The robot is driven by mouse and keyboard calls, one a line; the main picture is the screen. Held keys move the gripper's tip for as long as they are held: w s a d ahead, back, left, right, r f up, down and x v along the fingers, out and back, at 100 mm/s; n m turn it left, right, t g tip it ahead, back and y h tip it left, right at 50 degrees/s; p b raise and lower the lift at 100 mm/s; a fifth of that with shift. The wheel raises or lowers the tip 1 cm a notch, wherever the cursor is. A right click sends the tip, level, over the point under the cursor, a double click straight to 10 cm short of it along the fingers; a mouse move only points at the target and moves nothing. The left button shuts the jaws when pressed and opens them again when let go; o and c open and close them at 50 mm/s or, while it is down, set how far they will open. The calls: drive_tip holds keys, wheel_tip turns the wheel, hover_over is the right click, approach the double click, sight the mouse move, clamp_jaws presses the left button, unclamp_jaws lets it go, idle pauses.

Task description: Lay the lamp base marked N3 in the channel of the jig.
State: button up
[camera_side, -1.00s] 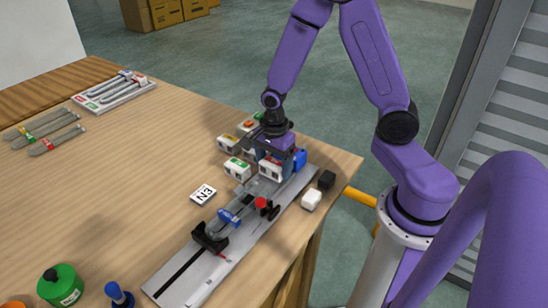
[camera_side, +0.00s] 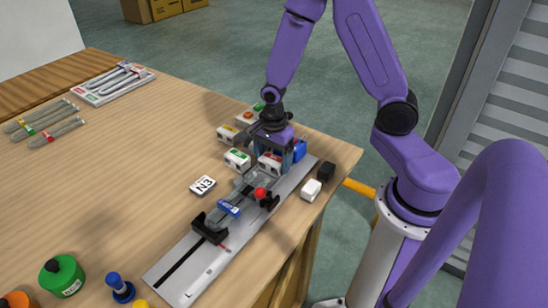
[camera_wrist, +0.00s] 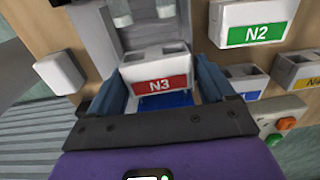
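The lamp base N3 is a white block with a red label (camera_wrist: 160,84). In the side view it also shows (camera_side: 269,163) at the far end of the grey jig (camera_side: 192,272). My gripper (camera_side: 276,155) is over that end, with a finger on each side of the base. In the wrist view the fingers (camera_wrist: 160,90) appear to press against its sides. The base looks upright and in line with the channel. Its underside is hidden, so I cannot tell whether it rests on the channel floor.
A clear glass part lies along the jig, next to the base. A red knob (camera_side: 260,193) and black clamp (camera_side: 210,229) stand on the jig. The base N2 (camera_side: 237,160) is close on the left.

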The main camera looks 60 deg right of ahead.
drive_tip(key=shift+o, duration=0.7)
drive_tip(key=shift+s+f, duration=0.35)
drive_tip(key=shift+f, duration=0.1)
drive_tip(key=shift+w+a+r, duration=0.1)
drive_tip(key=shift+r, duration=0.35)
wheel_tip(320, 180, up, 18)
drive_tip(key=shift+w+f, duration=0.2)
drive_tip(key=shift+f, duration=0.05)
drive_tip(key=s+a+f+n, duration=0.1)
drive_tip(key=s+a+n, duration=0.1)
drive_tip(key=s+n, duration=0.8)
drive_tip(key=s+a+f+n, duration=0.1)
drive_tip(key=s+a+n, duration=0.2)
drive_tip(key=s+n, duration=0.7)
drive_tip(key=n, duration=1)
drive_tip(key=shift+a+n, duration=0.25)
drive_tip(key=shift+n, duration=0.05)
